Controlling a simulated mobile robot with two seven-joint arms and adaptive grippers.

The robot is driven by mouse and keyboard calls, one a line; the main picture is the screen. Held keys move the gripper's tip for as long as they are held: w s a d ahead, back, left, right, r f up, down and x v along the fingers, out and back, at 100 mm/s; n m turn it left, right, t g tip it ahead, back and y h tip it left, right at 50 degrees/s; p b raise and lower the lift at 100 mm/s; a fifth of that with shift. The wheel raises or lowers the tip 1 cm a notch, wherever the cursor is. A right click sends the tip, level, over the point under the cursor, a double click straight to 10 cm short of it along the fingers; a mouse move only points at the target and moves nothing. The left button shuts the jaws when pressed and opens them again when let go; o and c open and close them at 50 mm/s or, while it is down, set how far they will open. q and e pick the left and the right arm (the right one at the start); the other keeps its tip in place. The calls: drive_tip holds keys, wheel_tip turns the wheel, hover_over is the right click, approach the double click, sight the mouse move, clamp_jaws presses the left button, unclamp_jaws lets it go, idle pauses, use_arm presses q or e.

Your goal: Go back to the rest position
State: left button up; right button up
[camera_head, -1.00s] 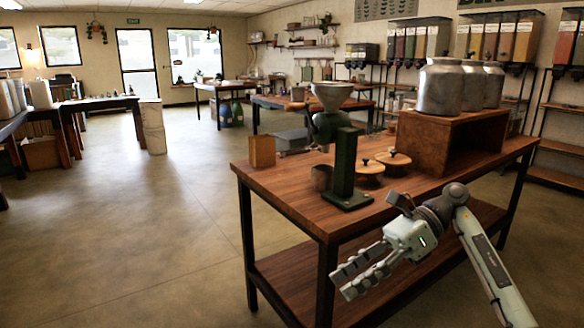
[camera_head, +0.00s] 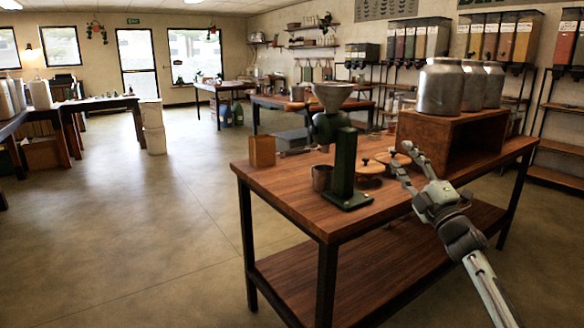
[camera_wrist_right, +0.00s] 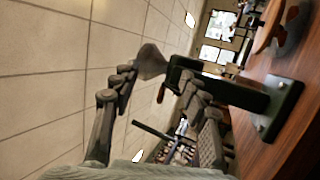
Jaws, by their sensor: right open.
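My right gripper (camera_head: 409,166) is in front of the table's right part, with its fingers pointing up and away toward the tabletop. Its fingers are apart and nothing is between them. In the right wrist view my right gripper (camera_wrist_right: 155,85) is also open, and the green grinder (camera_wrist_right: 240,97) stands beyond its fingers. In the head view the grinder (camera_head: 343,165) stands upright on the wooden table (camera_head: 300,205), to the left of the gripper and apart from it. My left gripper does not show.
Wooden lids (camera_head: 369,168) lie behind my right gripper. Metal canisters (camera_head: 440,87) stand on a wooden box (camera_head: 455,133) at the table's right. The floor (camera_head: 150,230) to the left is clear.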

drive_tip(key=w+d+f+m+g+h, duration=0.3)
drive_tip(key=d+f+m+g+h, duration=0.1)
drive_tip(key=d+f+m+h, duration=0.85)
drive_tip(key=s+d+f+m+g+y, duration=0.1)
drive_tip(key=s+f+m+g, duration=0.3)
drive_tip(key=f+m+g, duration=0.45)
drive_tip(key=s+a+f+n+g+y, duration=0.1)
drive_tip(key=s+a+f, duration=0.2)
drive_tip(key=s+f, duration=0.95)
drive_tip(key=s+a+f+n+g+y, duration=0.15)
drive_tip(key=s+a+f, duration=0.45)
drive_tip(key=f, duration=1.1)
drive_tip(key=s+a+f+g, duration=0.1)
drive_tip(key=s+f, duration=0.3)
drive_tip(key=s, duration=0.6)
drive_tip(key=s+a+f+g, duration=0.1)
drive_tip(key=s+f, duration=0.4)
drive_tip(key=s, duration=0.6)
drive_tip(key=s+a+f+g, duration=0.1)
drive_tip(key=s+f+g, duration=0.2)
drive_tip(key=s, duration=0.7)
wheel_tip(320, 180, down, 2)
drive_tip(key=shift+s+a+y, duration=0.15)
drive_tip(key=shift+a+y, duration=0.15)
